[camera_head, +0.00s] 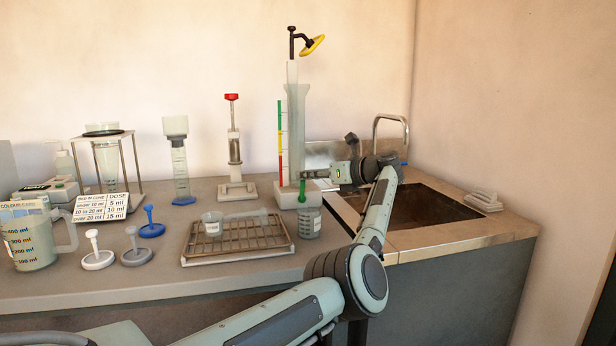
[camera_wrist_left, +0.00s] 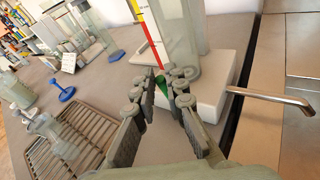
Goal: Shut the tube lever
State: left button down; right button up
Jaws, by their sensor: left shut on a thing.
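The tall clear tube (camera_head: 297,125) stands upright on a white base (camera_head: 287,199), with a green, yellow and red scale strip (camera_head: 281,145) at its left. The tube's lower part also shows in the left wrist view (camera_wrist_left: 180,40). A green lever (camera_head: 302,191) is low at the front of the base; in the left wrist view the green lever (camera_wrist_left: 161,84) shows at my fingertips. My left gripper (camera_head: 308,175) reaches in from the right, its fingers (camera_wrist_left: 171,80) closed in on the lever and partly hiding it. My right gripper is in neither view.
A measuring beaker (camera_head: 308,222) stands just in front of the base. A wire rack (camera_head: 238,240) with a lying beaker (camera_head: 213,223) is to its left. The sink (camera_head: 405,205) and tap (camera_head: 391,122) are at right. A yellow wheel (camera_head: 313,45) tops the tube.

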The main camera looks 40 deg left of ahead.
pick_arm(q)
jog(key=shift+f, duration=0.3)
jog(key=c, duration=1.6)
grip_release()
jog(key=shift+o, duration=0.2)
jog(key=shift+r, duration=0.2)
jog(key=v, duration=1.2)
